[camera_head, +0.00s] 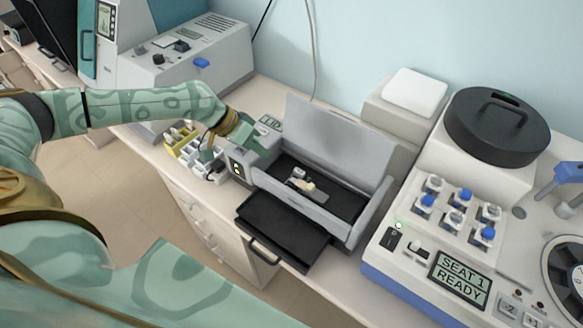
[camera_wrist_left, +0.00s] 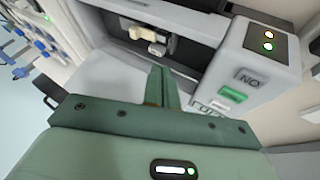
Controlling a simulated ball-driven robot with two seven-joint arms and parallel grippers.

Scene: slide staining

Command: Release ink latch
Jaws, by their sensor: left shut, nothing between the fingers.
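The ink machine (camera_head: 375,210) is a grey box with its lid raised. A small cream and white piece, perhaps the ink latch (camera_head: 303,184), sits in its dark interior; it also shows in the wrist view (camera_wrist_left: 150,42). I cannot tell whether it is latched. My left gripper (camera_head: 262,147) is over the machine's left side, beside the open interior. In the wrist view its fingers (camera_wrist_left: 162,88) are together, empty, and apart from the cream piece. The hand covers part of the machine's left end. My right gripper is in neither view.
A black tray (camera_head: 283,233) sticks out of the machine's front. Yellow and white holders (camera_head: 182,138) stand at its left. The raised lid (camera_head: 340,140) walls off the back. A stainer (camera_head: 430,235) with blue-capped bottles stands at the right. A green button (camera_wrist_left: 233,95) shows on the machine's panel.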

